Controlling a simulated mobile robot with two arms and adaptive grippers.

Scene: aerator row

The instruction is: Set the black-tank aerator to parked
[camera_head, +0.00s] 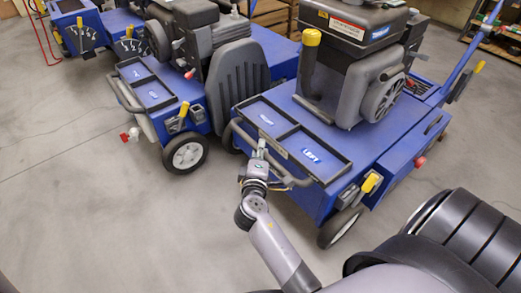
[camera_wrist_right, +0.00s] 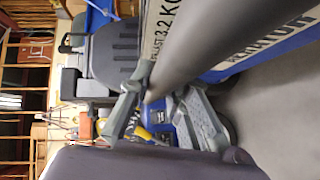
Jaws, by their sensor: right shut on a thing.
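A blue aerator (camera_head: 390,150) with a dark tank (camera_head: 365,22) on top stands at the right in the head view. A grey tubular handle (camera_head: 275,150) runs along its front tray edge; the thick grey bar also shows in the wrist view (camera_wrist_right: 225,45). My right gripper (camera_head: 260,152) is at this handle and shut on it. Its fingers (camera_wrist_right: 140,105) show at the bar's end in the wrist view. A yellow-handled lever (camera_head: 371,182) sits at the aerator's front right corner, clear of the gripper. My left gripper is not in view.
A second blue aerator (camera_head: 143,83) with a grey seat-like cover (camera_head: 238,80) stands close on the left, with its own yellow lever (camera_head: 184,110). More blue machines (camera_head: 85,35) are at the back left. The concrete floor (camera_head: 70,190) in front is clear.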

